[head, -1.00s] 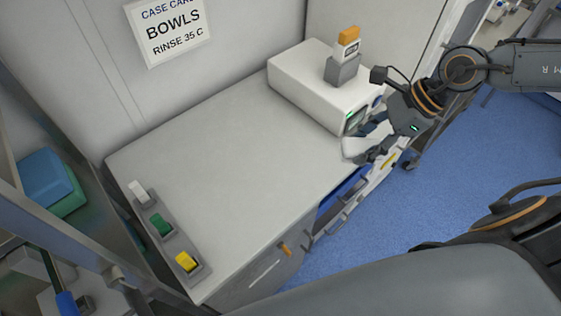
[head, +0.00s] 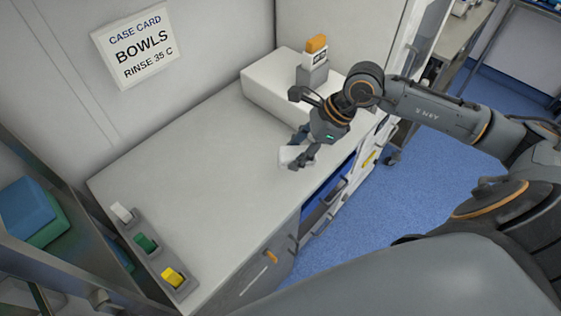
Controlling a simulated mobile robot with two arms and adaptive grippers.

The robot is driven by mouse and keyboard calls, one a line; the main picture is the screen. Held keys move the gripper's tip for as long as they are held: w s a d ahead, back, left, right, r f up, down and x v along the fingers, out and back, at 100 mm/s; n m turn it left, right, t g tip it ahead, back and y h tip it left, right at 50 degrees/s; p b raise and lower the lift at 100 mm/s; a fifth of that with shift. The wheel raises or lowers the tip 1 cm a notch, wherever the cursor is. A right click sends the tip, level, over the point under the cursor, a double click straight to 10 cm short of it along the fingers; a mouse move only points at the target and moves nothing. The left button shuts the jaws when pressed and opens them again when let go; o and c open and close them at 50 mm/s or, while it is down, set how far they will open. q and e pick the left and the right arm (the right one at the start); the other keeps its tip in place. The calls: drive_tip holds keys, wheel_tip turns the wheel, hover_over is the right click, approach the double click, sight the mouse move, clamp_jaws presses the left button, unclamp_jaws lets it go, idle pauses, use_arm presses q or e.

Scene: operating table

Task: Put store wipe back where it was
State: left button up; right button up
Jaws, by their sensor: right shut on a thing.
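My right gripper (head: 298,156) is shut on a small white item, which looks like the store wipe (head: 291,155). It holds the wipe over the right part of the grey-white counter (head: 200,180), in front of the white box-shaped device. I cannot tell whether the wipe touches the counter top. The gripper hides part of the wipe. My left gripper is not in view.
A white device (head: 275,88) with an orange-capped bottle (head: 316,49) in a grey holder stands at the back. White, green and yellow switches (head: 146,243) line the counter's left end. A sign reading BOWLS (head: 142,43) hangs behind. The counter's middle is clear.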

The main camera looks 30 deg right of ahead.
sight(300, 147)
drive_tip(key=w+a+f, duration=0.1)
drive_tip(key=w+a+f+p, duration=0.1)
drive_tip(key=f, duration=0.1)
drive_tip(key=shift+w+a+f, duration=0.1)
drive_tip(key=shift+f, duration=0.15)
drive_tip(key=shift+w+a+f, duration=0.2)
drive_tip(key=shift+w+f, duration=0.05)
drive_tip(key=shift+f, duration=0.25)
wheel_tip(300, 147, down, 3)
drive_tip(key=p, duration=0.2)
drive_tip(key=shift+w+a+p, duration=0.1)
drive_tip(key=shift+a+p, duration=0.05)
drive_tip(key=shift+p, duration=0.15)
drive_tip(key=shift+f, duration=0.2)
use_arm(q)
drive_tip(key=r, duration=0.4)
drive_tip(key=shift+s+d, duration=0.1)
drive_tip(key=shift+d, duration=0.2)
use_arm(e)
drive_tip(key=o, duration=1)
drive_tip(key=b+v, duration=0.3)
drive_tip(key=v, duration=0.7)
drive_tip(key=shift+d+r, duration=0.2)
drive_tip(key=shift+d, duration=0.1)
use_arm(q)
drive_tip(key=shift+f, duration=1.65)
use_arm(e)
drive_tip(key=shift+s+d+r, duration=0.2)
drive_tip(key=shift+s+r, duration=0.05)
drive_tip(key=shift+r, duration=0.4)
